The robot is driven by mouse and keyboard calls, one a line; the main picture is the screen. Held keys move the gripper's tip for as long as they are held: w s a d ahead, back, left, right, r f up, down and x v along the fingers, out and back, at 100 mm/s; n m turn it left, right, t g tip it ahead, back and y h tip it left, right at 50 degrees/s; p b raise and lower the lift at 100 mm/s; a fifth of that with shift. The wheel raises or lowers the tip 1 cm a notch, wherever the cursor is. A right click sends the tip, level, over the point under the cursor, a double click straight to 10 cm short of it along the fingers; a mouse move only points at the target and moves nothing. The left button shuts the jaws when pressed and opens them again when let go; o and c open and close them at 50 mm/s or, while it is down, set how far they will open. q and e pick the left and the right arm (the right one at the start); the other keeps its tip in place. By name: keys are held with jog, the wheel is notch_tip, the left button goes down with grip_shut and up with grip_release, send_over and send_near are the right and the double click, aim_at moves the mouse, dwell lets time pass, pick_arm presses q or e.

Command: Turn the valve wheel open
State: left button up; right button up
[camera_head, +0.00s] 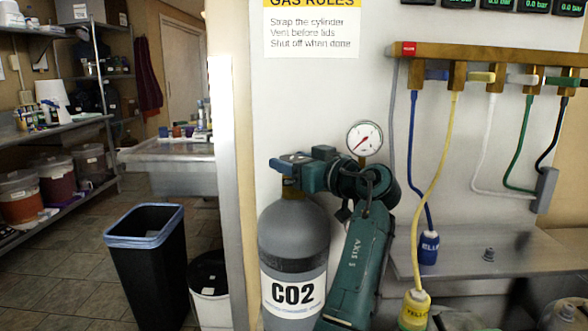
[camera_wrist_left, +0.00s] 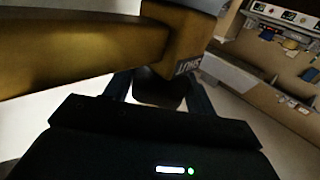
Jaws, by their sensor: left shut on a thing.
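The grey CO2 cylinder (camera_head: 294,245) stands upright in front of the white wall panel, with a brass valve neck (camera_head: 292,187) on top. My left gripper (camera_head: 292,162) reaches in at the valve top from the right, its teal wrist beside the cylinder head. In the left wrist view, a brass valve body (camera_wrist_left: 95,45) fills the upper left, with a small tag (camera_wrist_left: 187,65) that seems to read SHUT. The gripper's two fingers are closed on a dark rounded part, the valve wheel (camera_wrist_left: 158,90), which is mostly hidden. My right gripper is not in view.
A round gauge (camera_head: 365,138) with a red needle sits just above my left wrist. A brass manifold (camera_head: 490,53) with coloured hoses hangs at the right. A yellow-labelled coupling (camera_head: 415,308) hangs close right of my arm. A black bin (camera_head: 150,265) stands at the left.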

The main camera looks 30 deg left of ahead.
pick_arm(q)
jog(key=shift+r, duration=0.1)
dwell(0.3)
jog(key=o, duration=1)
